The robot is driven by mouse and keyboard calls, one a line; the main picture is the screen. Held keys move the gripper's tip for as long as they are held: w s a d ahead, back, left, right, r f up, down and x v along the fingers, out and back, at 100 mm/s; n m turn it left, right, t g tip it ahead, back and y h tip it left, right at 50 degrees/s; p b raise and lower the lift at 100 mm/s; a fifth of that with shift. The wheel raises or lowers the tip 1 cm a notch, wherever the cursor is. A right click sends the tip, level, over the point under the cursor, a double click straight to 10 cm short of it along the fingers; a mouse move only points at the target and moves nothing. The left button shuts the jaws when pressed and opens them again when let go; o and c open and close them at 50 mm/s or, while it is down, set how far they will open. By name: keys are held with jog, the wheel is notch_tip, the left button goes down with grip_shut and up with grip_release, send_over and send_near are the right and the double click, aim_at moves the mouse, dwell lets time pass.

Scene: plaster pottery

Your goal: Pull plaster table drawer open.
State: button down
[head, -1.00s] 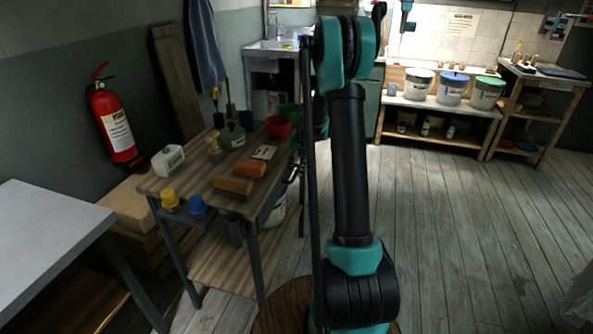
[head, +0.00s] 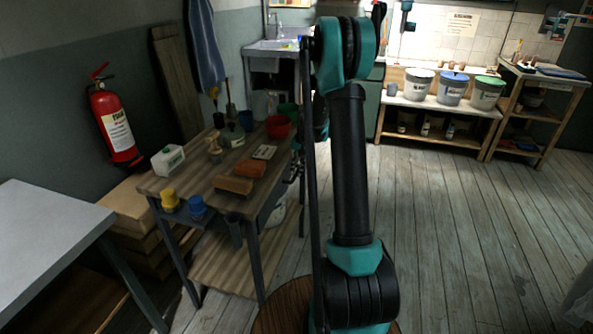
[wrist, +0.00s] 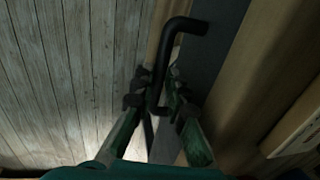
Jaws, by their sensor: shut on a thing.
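The plaster table (head: 228,206) is a wooden-topped table with dark legs, left of my arm in the head view. In the wrist view its dark grey front (wrist: 213,60) runs beside the wooden top (wrist: 262,75). A black bent bar handle (wrist: 183,25) stands out from that front. My gripper (wrist: 156,90) has its green fingers with dark tips on either side of the handle's straight part, shut on it. In the head view my arm hides most of the gripper and the handle. I cannot tell how far the drawer stands out.
Bricks, bottles and a red bowl (head: 278,127) stand on the table. A grey table (head: 45,225) is at the left front. A fire extinguisher (head: 117,125) hangs on the left wall. Lidded buckets (head: 451,92) stand on a far bench.

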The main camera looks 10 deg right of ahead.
jog(key=s+d, duration=0.6)
jog(key=d, duration=0.5)
jog(key=s+d, duration=0.7)
jog(key=d, duration=0.4)
jog(key=shift+d, duration=0.3)
jog(key=c, duration=1.8)
grip_release()
jog(key=v, duration=1.2)
jog(key=shift+a, duration=0.1)
